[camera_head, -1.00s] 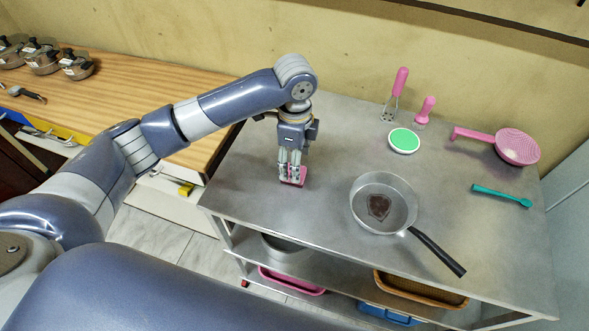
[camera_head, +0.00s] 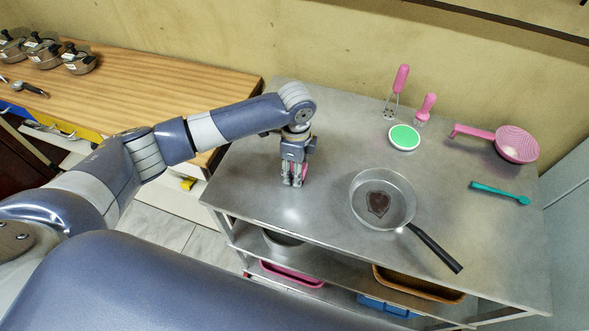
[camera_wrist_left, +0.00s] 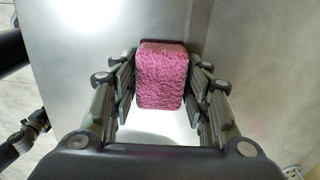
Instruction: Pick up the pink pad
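The pink pad (camera_wrist_left: 162,77) is a rough-textured block between the fingers of my left gripper (camera_wrist_left: 162,62) in the left wrist view. The fingertips press against its left and right sides. In the head view, my left gripper (camera_head: 292,183) points down over the left part of the metal table (camera_head: 255,190). Only a strip of the pink pad (camera_head: 304,172) shows beside the fingers there. Whether the pad still touches the tabletop is hard to tell. My right gripper is not in view.
A frying pan (camera_head: 383,201) stands right of my gripper. Behind it are a green-topped round item (camera_head: 403,137) and pink-handled utensils (camera_head: 399,80). A pink strainer (camera_head: 515,144) and teal brush (camera_head: 500,193) lie at right. Table around my gripper is clear.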

